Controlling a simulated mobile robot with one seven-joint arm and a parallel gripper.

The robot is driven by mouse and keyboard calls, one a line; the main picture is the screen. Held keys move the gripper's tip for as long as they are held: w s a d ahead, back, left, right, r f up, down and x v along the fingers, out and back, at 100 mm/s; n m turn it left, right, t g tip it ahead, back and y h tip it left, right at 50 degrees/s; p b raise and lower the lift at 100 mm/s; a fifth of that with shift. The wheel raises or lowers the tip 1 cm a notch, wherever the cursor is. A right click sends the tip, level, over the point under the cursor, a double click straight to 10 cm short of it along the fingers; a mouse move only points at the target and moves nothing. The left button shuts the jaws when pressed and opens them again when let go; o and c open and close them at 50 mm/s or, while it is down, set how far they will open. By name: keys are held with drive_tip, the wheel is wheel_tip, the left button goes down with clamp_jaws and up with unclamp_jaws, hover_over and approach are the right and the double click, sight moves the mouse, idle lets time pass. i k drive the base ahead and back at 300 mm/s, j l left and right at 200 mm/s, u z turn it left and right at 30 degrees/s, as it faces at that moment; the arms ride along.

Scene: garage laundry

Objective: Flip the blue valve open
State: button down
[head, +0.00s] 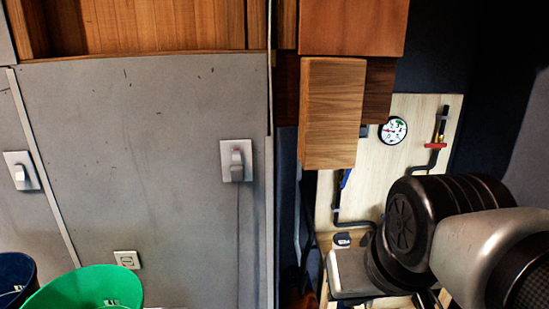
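The blue valve handle (345,178) shows as a small blue strip on a dark pipe, at the left side of a pale wooden board (420,112). A hanging wood block covers part of the area just left of and above it. My arm (420,225) reaches in from the lower right, in front of the board. A grey block (350,272) at its end, below the blue valve, looks like my gripper's body. It appears apart from the valve. The fingers cannot be made out, so whether they are open or shut is not visible.
The board also carries a round gauge (393,130) and a red valve handle (435,145) on a dark pipe. Wooden cabinet blocks (333,115) overhang the board's left side. A grey wall (130,160) with switches fills the left. A green bin (85,288) stands at lower left.

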sight(342, 184)
drive_tip(key=i+l, duration=0.35)
drive_tip(key=l, duration=0.15)
drive_tip(key=i+l, duration=0.3)
drive_tip(key=l, duration=0.2)
drive_tip(key=i+l, duration=0.35)
drive_tip(key=l, duration=0.15)
drive_tip(key=j+u, duration=0.1)
drive_tip(key=i+j, duration=0.05)
